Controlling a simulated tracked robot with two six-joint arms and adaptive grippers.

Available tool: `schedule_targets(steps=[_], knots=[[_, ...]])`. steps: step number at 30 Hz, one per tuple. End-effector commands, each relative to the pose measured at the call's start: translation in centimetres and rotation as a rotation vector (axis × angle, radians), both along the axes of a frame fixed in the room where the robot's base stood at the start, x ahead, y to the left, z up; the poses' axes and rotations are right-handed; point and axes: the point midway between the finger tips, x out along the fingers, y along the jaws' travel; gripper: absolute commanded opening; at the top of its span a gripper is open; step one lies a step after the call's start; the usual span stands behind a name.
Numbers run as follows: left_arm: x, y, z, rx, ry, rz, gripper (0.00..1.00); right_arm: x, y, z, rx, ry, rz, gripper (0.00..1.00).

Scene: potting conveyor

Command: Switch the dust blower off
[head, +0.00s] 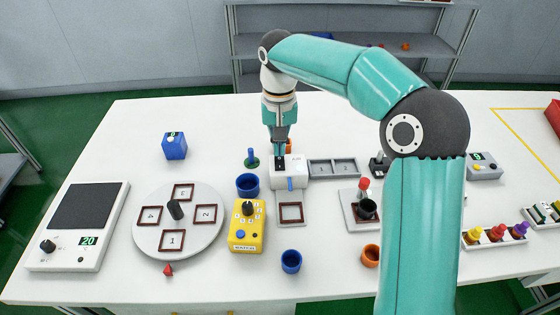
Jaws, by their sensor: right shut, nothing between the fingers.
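A white box (291,176) stands near the middle of the table, with a small dark part on its top and a blue part on its front; it looks like the dust blower, but I cannot read its label. My right gripper (281,151) points straight down over the box's left top, fingers shut and empty. Its tips are at or just above the dark part; I cannot tell whether they touch. The gripper hides part of the box's top, and the switch position is unclear. My left gripper is not in view.
A grey tray (333,169) adjoins the box on the right. A yellow control box (247,233), a blue cup (248,184) and a round numbered turntable (207,234) stand to the left. A black lever device (379,166) is farther right. The front table middle has free room.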

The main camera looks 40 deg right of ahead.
Motion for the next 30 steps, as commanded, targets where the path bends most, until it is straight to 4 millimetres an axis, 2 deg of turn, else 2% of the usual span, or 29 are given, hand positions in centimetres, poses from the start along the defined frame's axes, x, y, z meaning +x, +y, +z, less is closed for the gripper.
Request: schedule_targets(steps=[30], knots=[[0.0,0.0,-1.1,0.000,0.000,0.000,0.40,0.1,0.1,-1.6,0.000,0.000,0.001,0.00]])
